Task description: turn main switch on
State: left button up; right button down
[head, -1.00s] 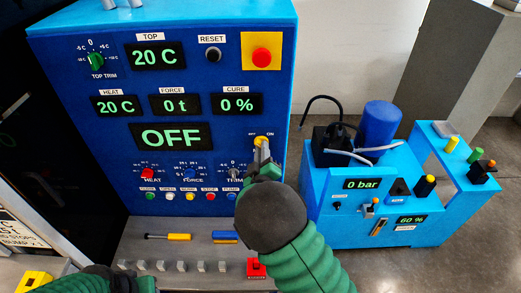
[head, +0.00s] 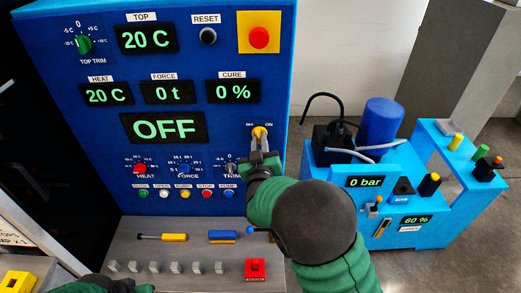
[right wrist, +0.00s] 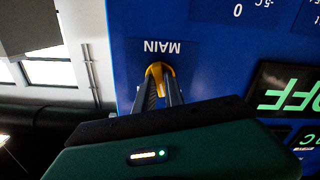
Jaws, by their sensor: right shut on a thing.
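The main switch is a yellow knob (head: 260,132) at the right edge of the blue control panel (head: 60,130), with an ON label at its upper right. In the right wrist view the yellow knob (right wrist: 157,68) shows beside an upside-down MAIN label. My right gripper (head: 260,142) is shut on this knob, with a finger at each side of it. The fingers cover part of the knob. The large display (head: 164,128) reads OFF in green. My left gripper is out of view; only part of my left arm shows at the bottom left.
A red emergency button (head: 258,38) on a yellow plate sits above the knob. Small dials and a row of coloured buttons (head: 185,193) lie to its lower left. A grey ledge (head: 190,255) is below. A blue pump unit (head: 345,205) stands at the right.

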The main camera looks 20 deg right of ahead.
jog(key=m+b, duration=1)
jog(key=b, duration=0.2)
jog(key=shift+d+r, duration=0.1)
jog(key=shift+r, duration=0.05)
jog(key=shift+r+m+b, duration=0.15)
jog(key=shift+m+b, duration=1.05)
jog(key=shift+b, duration=0.05)
jog(key=c, duration=1.4)
grip_release()
jog(key=shift+s, duration=0.15)
jog(key=shift+c, duration=0.2)
jog(key=shift+f, duration=0.2)
